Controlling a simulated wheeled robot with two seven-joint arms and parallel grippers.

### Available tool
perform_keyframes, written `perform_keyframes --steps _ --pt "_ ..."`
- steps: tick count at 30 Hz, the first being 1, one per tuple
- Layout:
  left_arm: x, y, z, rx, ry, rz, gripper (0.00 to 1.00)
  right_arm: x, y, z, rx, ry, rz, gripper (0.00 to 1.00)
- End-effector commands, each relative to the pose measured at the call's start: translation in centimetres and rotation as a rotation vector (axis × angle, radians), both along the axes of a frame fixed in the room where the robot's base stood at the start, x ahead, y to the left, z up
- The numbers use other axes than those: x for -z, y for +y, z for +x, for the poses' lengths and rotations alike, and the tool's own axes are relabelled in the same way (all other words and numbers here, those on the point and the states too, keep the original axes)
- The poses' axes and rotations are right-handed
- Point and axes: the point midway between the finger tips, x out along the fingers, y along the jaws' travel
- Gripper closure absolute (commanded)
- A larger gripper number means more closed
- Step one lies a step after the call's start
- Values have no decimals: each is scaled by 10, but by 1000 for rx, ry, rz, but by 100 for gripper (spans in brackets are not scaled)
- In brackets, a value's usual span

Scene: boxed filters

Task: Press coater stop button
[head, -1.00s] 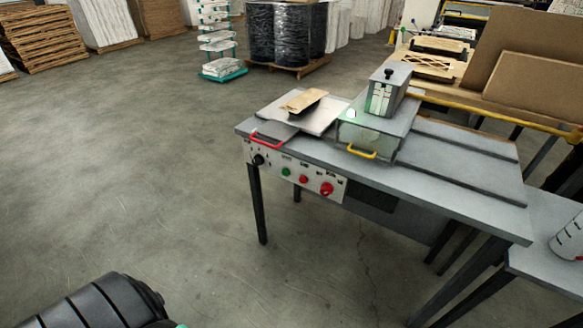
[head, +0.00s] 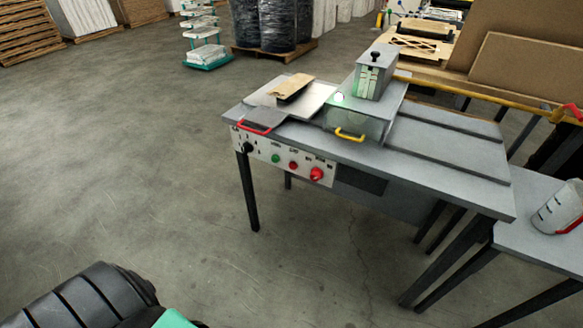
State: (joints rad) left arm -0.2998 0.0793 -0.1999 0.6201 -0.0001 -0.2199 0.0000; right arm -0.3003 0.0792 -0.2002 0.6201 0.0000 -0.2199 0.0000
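The coater (head: 440,165) is a grey table-like machine right of centre in the head view. Its white control panel (head: 262,150) on the front edge carries a black knob (head: 248,147), a green button (head: 276,158), a small red button (head: 293,165) and a larger red button (head: 317,174). The panel labels are too small to read, so I cannot tell which red button is the stop. My black arm shows at the bottom left, well apart from the panel. Neither gripper is in view.
A second grey table (head: 545,205) with a clear jug (head: 558,207) stands at the right. A yellow rail (head: 480,98) runs behind the coater. The floor to the left is clear.

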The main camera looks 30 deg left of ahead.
Motion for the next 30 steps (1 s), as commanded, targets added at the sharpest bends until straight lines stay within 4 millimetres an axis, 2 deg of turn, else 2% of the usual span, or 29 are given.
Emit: perform_keyframes --steps 1,3,4,30 --pt "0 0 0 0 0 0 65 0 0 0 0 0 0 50" --pt "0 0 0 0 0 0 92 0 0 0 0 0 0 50" --pt "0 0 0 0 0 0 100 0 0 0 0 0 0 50" --pt "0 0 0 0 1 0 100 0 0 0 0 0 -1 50"
